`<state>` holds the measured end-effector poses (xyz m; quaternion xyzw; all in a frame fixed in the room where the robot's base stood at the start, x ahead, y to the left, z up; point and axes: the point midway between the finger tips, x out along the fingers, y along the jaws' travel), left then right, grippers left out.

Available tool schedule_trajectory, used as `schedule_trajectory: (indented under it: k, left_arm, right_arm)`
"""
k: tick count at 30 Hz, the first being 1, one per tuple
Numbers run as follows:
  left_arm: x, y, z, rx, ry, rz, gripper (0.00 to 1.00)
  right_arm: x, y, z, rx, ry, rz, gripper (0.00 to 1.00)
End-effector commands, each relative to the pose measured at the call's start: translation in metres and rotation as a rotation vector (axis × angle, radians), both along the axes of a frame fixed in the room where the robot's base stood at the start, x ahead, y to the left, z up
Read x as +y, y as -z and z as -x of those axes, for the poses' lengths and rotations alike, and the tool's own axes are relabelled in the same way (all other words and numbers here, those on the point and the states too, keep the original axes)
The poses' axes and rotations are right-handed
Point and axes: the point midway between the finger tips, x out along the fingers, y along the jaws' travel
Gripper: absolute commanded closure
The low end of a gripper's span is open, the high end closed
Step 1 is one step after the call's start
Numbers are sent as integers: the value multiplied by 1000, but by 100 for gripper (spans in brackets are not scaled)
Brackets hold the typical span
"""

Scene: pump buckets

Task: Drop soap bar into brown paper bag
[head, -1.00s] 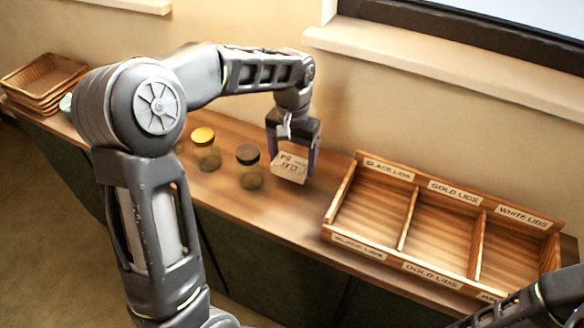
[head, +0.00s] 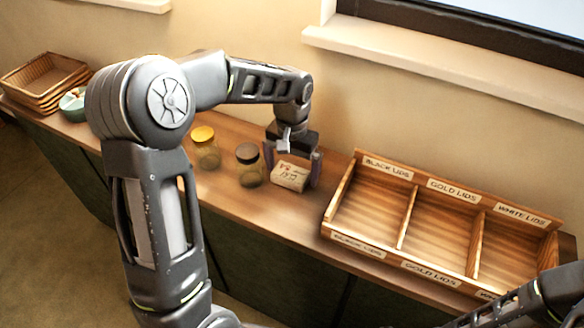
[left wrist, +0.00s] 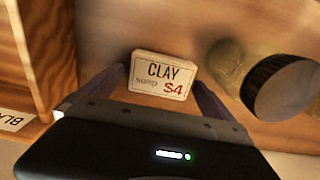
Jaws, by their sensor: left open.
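The soap bar (head: 289,177) is a small pale block with a printed label. It rests on the wooden counter, right of the dark-lidded jar. In the left wrist view the left gripper's fingers (left wrist: 160,90) are spread with gaps beside the soap bar. No brown paper bag shows in these views. My right arm shows at the bottom right, its gripper out of view.
A gold-lidded jar (head: 205,148) and a dark-lidded jar (head: 249,166) stand left of the soap. A wooden lid tray (head: 408,228) with labelled compartments stands right. Stacked baskets (head: 42,80) and a teal bowl (head: 72,106) are at the far left.

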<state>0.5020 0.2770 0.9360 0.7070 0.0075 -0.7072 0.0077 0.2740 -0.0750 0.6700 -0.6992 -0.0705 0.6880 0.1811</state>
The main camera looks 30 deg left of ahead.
Motion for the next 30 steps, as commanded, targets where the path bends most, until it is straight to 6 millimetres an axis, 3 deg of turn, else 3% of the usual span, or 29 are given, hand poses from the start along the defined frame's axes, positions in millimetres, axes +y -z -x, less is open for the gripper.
schedule_trajectory:
  k: [11,17,24,30]
  left_arm:
    - [0,-9,-1,-3,0,0,0]
    - [-1,-40,-2,-6,0,1,0]
    - [0,-91,-1,-5,0,0,0]
    - [0,-118,-1,-2,0,0,0]
  right_arm:
    - [0,-1,0,0,0,1,64]
    - [0,3,0,-1,0,-1,64]
    - [0,7,-1,-3,-1,-2,64]
    - [1,8,-1,-4,-1,-2,64]
